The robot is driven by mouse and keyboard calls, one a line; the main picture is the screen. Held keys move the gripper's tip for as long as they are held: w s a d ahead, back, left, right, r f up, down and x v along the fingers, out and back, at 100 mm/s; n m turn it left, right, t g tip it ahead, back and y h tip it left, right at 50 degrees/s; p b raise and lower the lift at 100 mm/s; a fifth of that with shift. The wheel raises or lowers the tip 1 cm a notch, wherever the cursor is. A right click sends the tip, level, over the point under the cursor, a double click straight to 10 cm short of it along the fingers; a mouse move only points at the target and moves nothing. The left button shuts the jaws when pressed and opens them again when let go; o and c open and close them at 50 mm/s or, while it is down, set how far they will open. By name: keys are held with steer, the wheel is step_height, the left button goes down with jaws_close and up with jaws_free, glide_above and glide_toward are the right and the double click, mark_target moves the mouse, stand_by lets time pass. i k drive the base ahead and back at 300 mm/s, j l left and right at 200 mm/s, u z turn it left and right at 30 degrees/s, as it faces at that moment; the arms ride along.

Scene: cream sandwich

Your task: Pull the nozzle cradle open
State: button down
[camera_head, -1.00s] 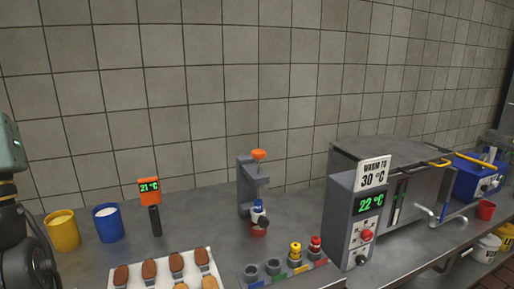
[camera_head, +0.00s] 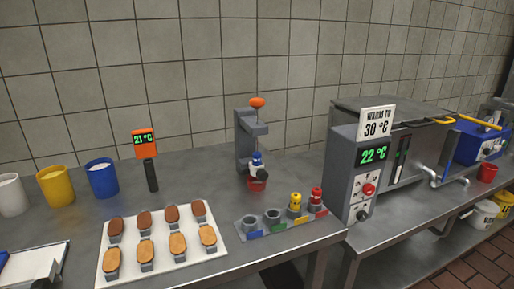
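A grey C-shaped stand (camera_head: 243,140) with an orange knob (camera_head: 257,102) on top stands on the steel counter near the wall. A blue and white nozzle-like piece (camera_head: 257,159) sits in its lower front, above a red base (camera_head: 257,184). A grey rack (camera_head: 252,236) in front holds a yellow-topped nozzle (camera_head: 295,202) and a red-topped nozzle (camera_head: 316,196); its two left sockets look empty. I cannot tell for certain which part is the cradle, or whether it is open. My gripper is out of view.
A white tray (camera_head: 218,228) of brown and tan biscuits lies front left. White, yellow (camera_head: 57,188) and blue (camera_head: 102,180) cups stand behind it. A thermometer (camera_head: 145,145) reads 21 °C. A warmer (camera_head: 345,180) at right reads 22 °C. Bare counter lies between stand and tray.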

mark_target(259, 172)
steer(key=i+l, duration=0.1)
steer(key=l, duration=0.45)
steer(key=i+l+u, duration=0.15)
steer(key=l, duration=0.95)
steer(key=u, duration=0.05)
